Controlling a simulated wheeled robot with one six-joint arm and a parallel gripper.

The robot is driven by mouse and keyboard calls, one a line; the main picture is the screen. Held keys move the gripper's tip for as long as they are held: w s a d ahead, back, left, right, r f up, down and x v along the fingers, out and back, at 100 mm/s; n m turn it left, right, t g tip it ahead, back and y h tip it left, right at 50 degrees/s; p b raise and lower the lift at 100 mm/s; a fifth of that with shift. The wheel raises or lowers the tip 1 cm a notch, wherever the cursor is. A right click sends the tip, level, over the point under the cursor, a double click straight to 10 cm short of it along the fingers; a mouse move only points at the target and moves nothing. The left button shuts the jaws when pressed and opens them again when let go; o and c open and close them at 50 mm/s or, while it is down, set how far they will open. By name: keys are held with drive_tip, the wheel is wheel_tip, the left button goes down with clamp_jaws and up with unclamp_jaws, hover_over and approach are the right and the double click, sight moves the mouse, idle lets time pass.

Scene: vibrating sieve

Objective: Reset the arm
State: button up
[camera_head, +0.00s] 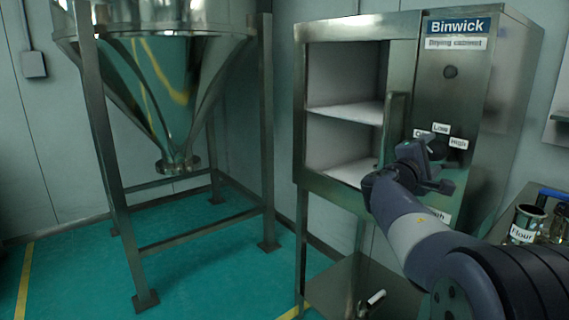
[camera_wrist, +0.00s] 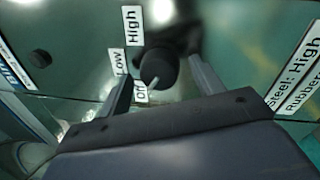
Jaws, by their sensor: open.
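My arm reaches from the lower right to the front of the drying cabinet (camera_head: 478,85). My gripper (camera_head: 437,150) is at the dark knob on the cabinet's panel, among the labels "Low" and "High". In the wrist view the round black knob (camera_wrist: 158,68) stands between the two spread fingers of my gripper (camera_wrist: 160,80), with space visible on its sides. The knob's pale pointer is towards the "Off" label (camera_wrist: 141,92). The gripper is open. In the head view my wrist partly hides the knob and labels.
The cabinet's open compartment with a white shelf (camera_head: 345,110) and a vertical handle (camera_head: 393,125) is left of my gripper. A steel hopper on a frame (camera_head: 103,150) stands further left. A "Flour" jar (camera_head: 524,225) is at right. Green floor (camera_head: 200,235) is clear between.

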drive_tip(key=m+g+h, duration=0.1)
drive_tip(key=m, duration=0.5)
drive_tip(key=shift+w, duration=0.1)
drive_tip(key=m+g+p, duration=0.1)
drive_tip(key=m, duration=0.5)
drive_tip(key=shift+a+r+m+h, duration=0.1)
drive_tip(key=shift+m+h, duration=0.2)
drive_tip(key=m+p, duration=0.2)
drive_tip(key=m, duration=0.1)
drive_tip(key=m+g+p, duration=0.1)
drive_tip(key=m+p, duration=0.2)
drive_tip(key=shift+w+r, duration=0.1)
drive_tip(key=shift+r, duration=0.1)
drive_tip(key=m+p, duration=0.3)
drive_tip(key=p, duration=0.1)
drive_tip(key=shift+r+g, duration=0.1)
drive_tip(key=shift+g, duration=0.2)
drive_tip(key=shift+m+p, duration=0.7)
drive_tip(key=shift+p, duration=0.05)
drive_tip(key=shift+f, duration=0.25)
drive_tip(key=shift+r, duration=0.1)
